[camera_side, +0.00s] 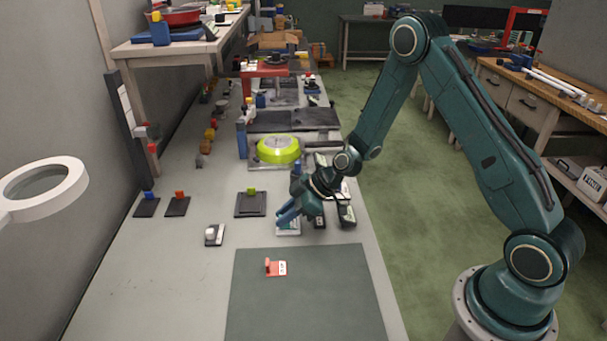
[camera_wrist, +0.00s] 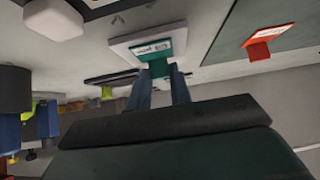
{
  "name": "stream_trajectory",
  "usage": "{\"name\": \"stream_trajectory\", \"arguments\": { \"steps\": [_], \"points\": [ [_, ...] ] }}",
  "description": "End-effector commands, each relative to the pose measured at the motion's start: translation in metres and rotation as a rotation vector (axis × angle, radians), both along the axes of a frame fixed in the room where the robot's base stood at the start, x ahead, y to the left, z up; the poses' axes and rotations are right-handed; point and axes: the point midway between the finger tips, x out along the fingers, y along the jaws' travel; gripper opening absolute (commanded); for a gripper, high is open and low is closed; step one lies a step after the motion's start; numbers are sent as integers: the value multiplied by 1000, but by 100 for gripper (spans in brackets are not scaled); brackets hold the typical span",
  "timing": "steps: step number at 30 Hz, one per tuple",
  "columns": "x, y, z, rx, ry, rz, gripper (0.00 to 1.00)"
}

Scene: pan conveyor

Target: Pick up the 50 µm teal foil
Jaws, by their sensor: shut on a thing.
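The teal foil (camera_wrist: 158,69) has a white label and a small upright tab. In the wrist view its tab sits between the two blue fingers of my gripper (camera_wrist: 160,76), which is shut on it. Behind the foil is a pale block or pad (camera_wrist: 122,44); I cannot tell whether the foil still touches it. In the side view my gripper (camera_side: 284,216) is low over the bench, above a pale pad (camera_side: 289,231). The foil is mostly hidden there by the fingers.
A red foil (camera_side: 272,267) with a white label lies on the dark green mat (camera_side: 310,310) in front. Dark pads with small coloured blocks (camera_side: 250,204) stand to the left. A lime-green round object (camera_side: 277,149) is behind. Dark boxes (camera_side: 346,215) stand close right of my gripper.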

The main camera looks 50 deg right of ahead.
Motion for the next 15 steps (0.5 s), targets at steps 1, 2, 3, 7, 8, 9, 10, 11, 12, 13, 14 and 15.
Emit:
{"name": "stream_trajectory", "arguments": {
  "steps": [1,2,3,7,8,9,10,11,12,13,14,15],
  "points": [
    [0,0,0,0,0,0,0],
    [0,0,0,0,0,0,0],
    [0,0,0,0,0,0,0],
    [0,0,0,0,0,0,0],
    [0,0,0,0,0,0,0],
    [0,0,1,0,0,0,0],
    [0,0,1,0,0,0,0],
    [0,0,1,0,0,0,0],
    [0,0,2,1,-1,0,0],
    [0,0,3,0,-2,0,0],
    [0,0,5,0,-2,0,0],
    [1,0,7,0,-2,0,0]
  ]
}}
